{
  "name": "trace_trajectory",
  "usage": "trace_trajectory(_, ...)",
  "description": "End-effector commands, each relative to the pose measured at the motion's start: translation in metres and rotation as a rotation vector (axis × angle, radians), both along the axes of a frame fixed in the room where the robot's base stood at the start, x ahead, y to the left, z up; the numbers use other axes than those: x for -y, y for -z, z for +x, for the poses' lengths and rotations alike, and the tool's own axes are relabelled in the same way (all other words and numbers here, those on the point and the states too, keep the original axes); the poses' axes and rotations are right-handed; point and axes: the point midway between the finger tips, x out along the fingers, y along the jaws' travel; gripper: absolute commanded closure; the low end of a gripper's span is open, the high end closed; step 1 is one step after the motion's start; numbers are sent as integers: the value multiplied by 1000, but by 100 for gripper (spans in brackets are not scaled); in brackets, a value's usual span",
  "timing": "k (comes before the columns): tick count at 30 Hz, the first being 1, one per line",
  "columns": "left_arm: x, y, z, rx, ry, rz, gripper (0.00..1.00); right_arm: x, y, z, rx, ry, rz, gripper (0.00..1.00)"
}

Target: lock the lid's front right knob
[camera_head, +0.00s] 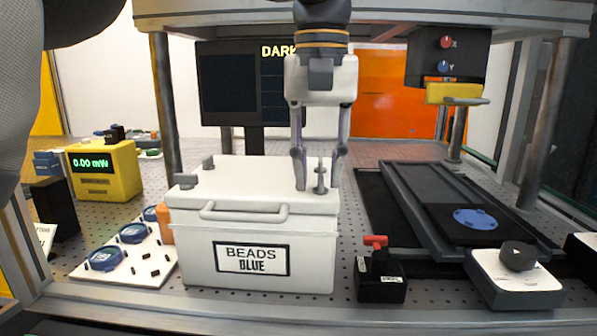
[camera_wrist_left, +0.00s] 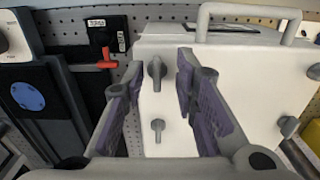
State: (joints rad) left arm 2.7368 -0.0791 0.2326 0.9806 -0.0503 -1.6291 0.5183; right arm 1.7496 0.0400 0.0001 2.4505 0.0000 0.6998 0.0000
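The white bead box (camera_head: 190,245) stands at the front of the perforated table with its white lid (camera_head: 250,175) on. The lid's front right knob (camera_head: 320,178) is a small grey upright bar-topped knob. In the left wrist view this knob (camera_wrist_left: 157,72) shows between the fingertips, its bar lying roughly front to back. My left gripper (camera_head: 318,184) points down over the lid's right side. It is open, one finger to each side of the knob, with gaps visible in the left wrist view (camera_wrist_left: 162,65). Whether the fingertips reach down beside the knob is unclear. My right gripper is out of view.
The back right knob (camera_wrist_left: 157,127) is close behind. Two other knobs (camera_head: 187,181) (camera_head: 208,162) are on the left. A handle (camera_head: 243,213) spans the front. A red-levered black switch (camera_head: 380,275) stands right of the box; blue discs (camera_head: 133,233) lie left.

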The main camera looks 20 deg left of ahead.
Motion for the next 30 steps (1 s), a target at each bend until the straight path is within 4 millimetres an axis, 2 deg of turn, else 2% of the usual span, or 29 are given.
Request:
trace_trajectory(9, 2, 4, 3, 1, 1, -1, 73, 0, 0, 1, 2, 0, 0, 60)
trace_trajectory(12, 2, 4, 3, 1, 1, -1, 96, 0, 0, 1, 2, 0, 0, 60)
trace_trajectory(13, 2, 4, 3, 1, 1, -1, 100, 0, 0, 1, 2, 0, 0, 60)
trace_trajectory(23, 2, 4, 2, 0, 12, -1, 100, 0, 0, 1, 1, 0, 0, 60)
trace_trajectory(30, 2, 4, 2, 0, 112, -1, 100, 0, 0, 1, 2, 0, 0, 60)
